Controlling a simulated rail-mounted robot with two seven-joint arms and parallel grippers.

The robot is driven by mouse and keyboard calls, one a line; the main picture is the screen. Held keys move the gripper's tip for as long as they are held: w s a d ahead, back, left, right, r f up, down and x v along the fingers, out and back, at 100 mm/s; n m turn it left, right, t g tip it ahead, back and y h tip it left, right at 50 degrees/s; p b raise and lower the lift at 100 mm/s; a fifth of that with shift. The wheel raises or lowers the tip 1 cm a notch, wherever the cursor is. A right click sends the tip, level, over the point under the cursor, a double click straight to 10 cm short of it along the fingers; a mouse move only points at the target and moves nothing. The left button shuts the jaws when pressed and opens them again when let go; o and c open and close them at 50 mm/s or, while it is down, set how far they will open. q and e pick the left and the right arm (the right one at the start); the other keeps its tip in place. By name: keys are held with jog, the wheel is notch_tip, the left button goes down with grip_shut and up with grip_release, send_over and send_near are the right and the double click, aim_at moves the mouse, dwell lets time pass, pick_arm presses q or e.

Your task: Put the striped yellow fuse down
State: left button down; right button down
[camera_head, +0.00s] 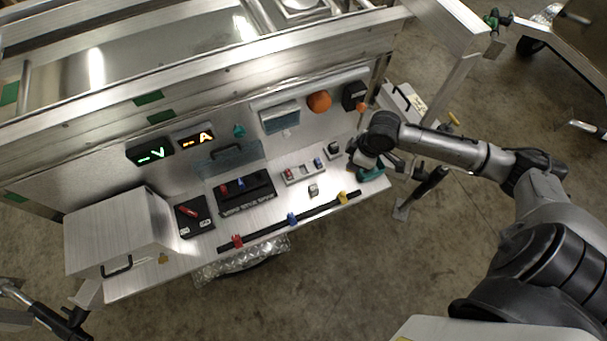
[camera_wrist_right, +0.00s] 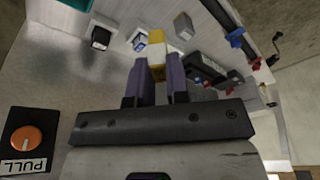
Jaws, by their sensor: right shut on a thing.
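The striped yellow fuse (camera_wrist_right: 157,65), yellow with a pale band, is gripped between the two purple fingertips of my right gripper (camera_wrist_right: 157,78) in the right wrist view. In the head view my right gripper (camera_head: 354,155) is over the right end of the bench, and I cannot make out the fuse there. A pale fuse holder (camera_head: 303,173) lies left of that gripper, with a red fuse (camera_head: 289,174) and a blue fuse (camera_head: 318,162). The blue fuse also shows beyond the held fuse in the wrist view (camera_wrist_right: 140,42). My left gripper is not in view.
A small grey block (camera_head: 313,190) stands in front of the holder. A black-and-white switch (camera_head: 334,150) and a teal object (camera_head: 371,174) are close to my right gripper. A black rail (camera_head: 265,231) with coloured clips runs along the front edge. Bare metal lies around the holder.

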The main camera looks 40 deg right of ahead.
jog(key=shift+w+a+f+n+g+y+b, duration=0.15)
jog(key=shift+w+a+f+n+b, duration=0.45)
jog(key=shift+w+a+f+n, duration=1.1)
jog(key=shift+w+a+f+n+g+y+b, duration=0.15)
jog(key=shift+w+a+f+n+b, duration=0.6)
jog(key=shift+w+f, duration=1.75)
jog(key=shift+w+a+f+n+g+b, duration=0.2)
jog(key=shift+w+a+f+n+b, duration=0.3)
jog(key=shift+w+a+f+n, duration=1.45)
jog(key=shift+w+d+r+m, duration=0.25)
jog(key=shift+w+d, duration=0.15)
jog(key=shift+d, duration=0.15)
jog(key=shift+w+d+r+m, duration=0.25)
jog(key=shift+w+d, duration=0.1)
jog(key=shift+d, duration=0.15)
jog(key=shift+f, duration=0.1)
jog(key=shift+f, duration=0.1)
jog(key=c, duration=1.1)
grip_release()
